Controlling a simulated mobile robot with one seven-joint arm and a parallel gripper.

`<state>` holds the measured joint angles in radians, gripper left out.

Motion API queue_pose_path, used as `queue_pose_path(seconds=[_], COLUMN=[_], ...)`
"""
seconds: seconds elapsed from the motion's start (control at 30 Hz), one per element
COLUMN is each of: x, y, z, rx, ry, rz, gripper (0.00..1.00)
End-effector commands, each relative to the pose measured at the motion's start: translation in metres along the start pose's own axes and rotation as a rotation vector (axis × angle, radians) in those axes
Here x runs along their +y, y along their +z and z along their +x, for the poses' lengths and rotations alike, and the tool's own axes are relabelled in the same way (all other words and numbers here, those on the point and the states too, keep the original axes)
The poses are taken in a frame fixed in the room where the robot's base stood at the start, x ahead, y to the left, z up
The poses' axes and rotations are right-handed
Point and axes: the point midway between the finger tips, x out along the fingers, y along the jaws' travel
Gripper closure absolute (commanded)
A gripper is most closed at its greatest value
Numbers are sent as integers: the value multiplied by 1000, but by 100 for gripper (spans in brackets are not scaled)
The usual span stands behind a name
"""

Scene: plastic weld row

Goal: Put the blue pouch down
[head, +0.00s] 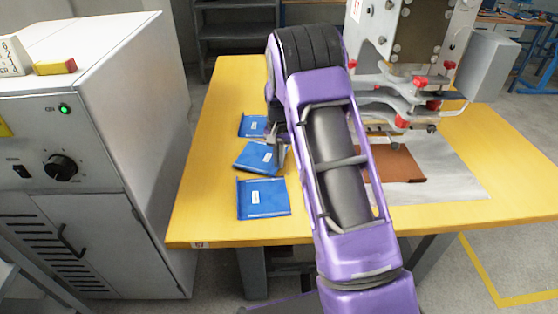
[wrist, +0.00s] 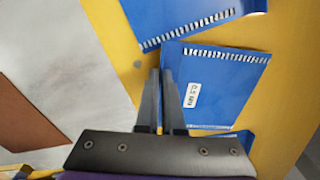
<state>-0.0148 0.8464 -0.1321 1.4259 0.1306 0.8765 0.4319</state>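Three blue pouches with white labels show near the left side of the yellow table in the head view. The middle blue pouch (head: 256,158) sits askew between the far pouch (head: 251,126) and the near pouch (head: 263,199). My gripper (head: 280,143) is at its right edge. In the wrist view, the two fingers of my gripper (wrist: 160,72) are close together on the edge of the labelled pouch (wrist: 225,82), which appears pinched between them. The pouch is low, near the table; I cannot tell whether it touches it. My arm hides part of the table.
A machine with red knobs (head: 402,122) stands at the table's right, above a grey sheet (head: 440,170) with a brown plate (head: 400,166). A grey cabinet (head: 75,140) stands left. Bare yellow tabletop (head: 205,190) lies left of the pouches.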

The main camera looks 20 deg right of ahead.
Motion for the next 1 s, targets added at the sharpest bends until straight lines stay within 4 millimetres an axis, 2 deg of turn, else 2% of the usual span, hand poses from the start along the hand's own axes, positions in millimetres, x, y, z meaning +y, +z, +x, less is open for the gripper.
queue_pose_path(seconds=[0.37, 0.5, 0.57, 0.83, 1.0], x=[0, 0, 0, 0, 0], y=[0, 0, 0, 0, -1], z=[8, 8, 8, 6, -9], rx=[0, 0, 0, 0, 2], ry=[0, 0, 0, 0, -1], rz=[0, 0, 0, 0, 0], gripper=[100, 74, 65, 65, 65])
